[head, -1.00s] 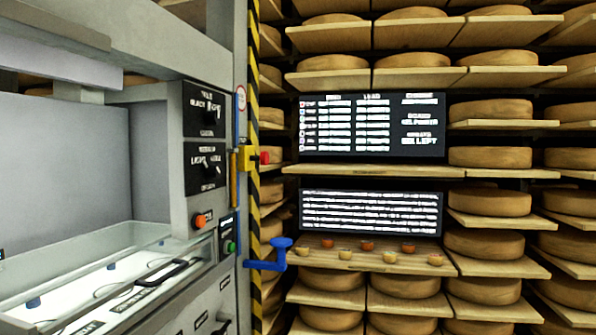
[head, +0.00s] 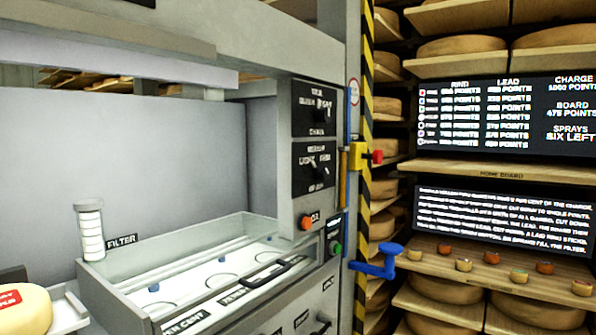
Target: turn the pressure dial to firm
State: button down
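The likely pressure dial (head: 318,168) is the lower of two black panels on the grey machine's upright, right of centre in the head view. Its blurred lettering seems to read "light" on the left and "firm" on the right. Its dark knob is small, and I cannot tell exactly where it points. The upper panel (head: 314,108) carries a similar dark knob. My gripper is not in view.
Below the dials are an orange button (head: 305,222) and a green button (head: 336,248). A clear-walled tray (head: 205,283) lies in front, with a white filter cylinder (head: 90,230) and a labelled cheese (head: 22,309) at left.

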aim_at(323, 173)
jog(key=i+j+z, duration=0.2)
jog(key=z, duration=0.25)
jog(key=i+j+z, duration=0.25)
jog(key=z, duration=0.2)
jog(key=i+j+z, duration=0.2)
jog(key=j+z, duration=0.25)
jog(key=l, duration=0.1)
